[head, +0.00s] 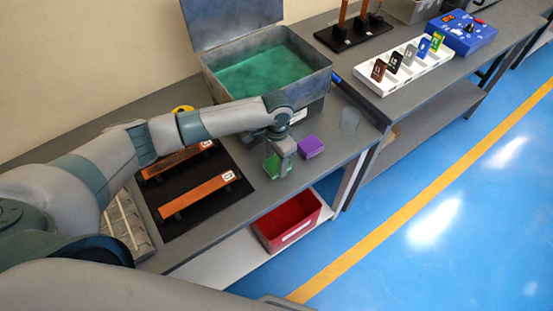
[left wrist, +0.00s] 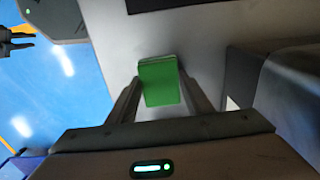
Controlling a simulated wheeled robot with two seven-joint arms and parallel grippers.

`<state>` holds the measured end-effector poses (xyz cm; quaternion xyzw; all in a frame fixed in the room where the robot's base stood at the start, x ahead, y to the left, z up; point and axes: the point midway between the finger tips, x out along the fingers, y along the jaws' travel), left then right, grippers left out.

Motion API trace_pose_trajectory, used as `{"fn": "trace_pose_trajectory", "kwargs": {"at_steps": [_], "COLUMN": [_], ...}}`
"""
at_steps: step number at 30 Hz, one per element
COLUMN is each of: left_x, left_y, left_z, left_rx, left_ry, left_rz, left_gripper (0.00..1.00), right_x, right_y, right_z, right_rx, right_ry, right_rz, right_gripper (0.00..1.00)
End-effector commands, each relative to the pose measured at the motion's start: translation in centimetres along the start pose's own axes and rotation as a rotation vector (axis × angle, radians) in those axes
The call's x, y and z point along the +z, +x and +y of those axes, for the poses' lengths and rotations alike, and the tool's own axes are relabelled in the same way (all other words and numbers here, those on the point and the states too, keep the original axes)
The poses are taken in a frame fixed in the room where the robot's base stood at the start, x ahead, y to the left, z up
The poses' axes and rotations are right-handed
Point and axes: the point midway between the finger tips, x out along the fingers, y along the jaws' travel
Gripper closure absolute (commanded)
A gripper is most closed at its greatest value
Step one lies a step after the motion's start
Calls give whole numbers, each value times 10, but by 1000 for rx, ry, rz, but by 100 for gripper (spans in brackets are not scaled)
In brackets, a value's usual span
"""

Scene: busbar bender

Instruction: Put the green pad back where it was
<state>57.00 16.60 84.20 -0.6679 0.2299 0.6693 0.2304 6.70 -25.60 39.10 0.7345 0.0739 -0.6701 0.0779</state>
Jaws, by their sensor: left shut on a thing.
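The green pad (head: 277,166) is at the front part of the grey table, just left of a purple block (head: 310,147). My left gripper (head: 284,158) points down and is shut on the green pad. In the left wrist view the pad (left wrist: 160,82) sits between the two fingers (left wrist: 160,92). Whether the pad touches the table or is slightly above it I cannot tell. A dark gripper shape, likely my right gripper (left wrist: 18,41), shows at the upper left edge of the left wrist view, over the blue floor; its opening is unclear.
An open metal box (head: 265,70) with green liquid stands behind the pad. A black mat (head: 205,211) with copper bars lies left. A clear cup (head: 350,119) stands right. A red bin (head: 287,220) is on the shelf below. A white rack (head: 404,68) holds coloured tags.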

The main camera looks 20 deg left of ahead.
Motion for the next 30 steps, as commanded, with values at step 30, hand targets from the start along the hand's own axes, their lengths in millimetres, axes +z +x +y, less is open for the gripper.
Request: {"fn": "trace_pose_trajectory", "kwargs": {"at_steps": [30], "left_x": [-1], "left_y": [-9], "left_z": [0], "left_rx": [0], "left_ry": [-1], "left_rz": [2], "left_gripper": [35], "right_x": [0], "right_y": [4], "right_z": [0], "right_rx": [0], "right_ry": [0], "right_rz": [0], "right_gripper": [69]}}
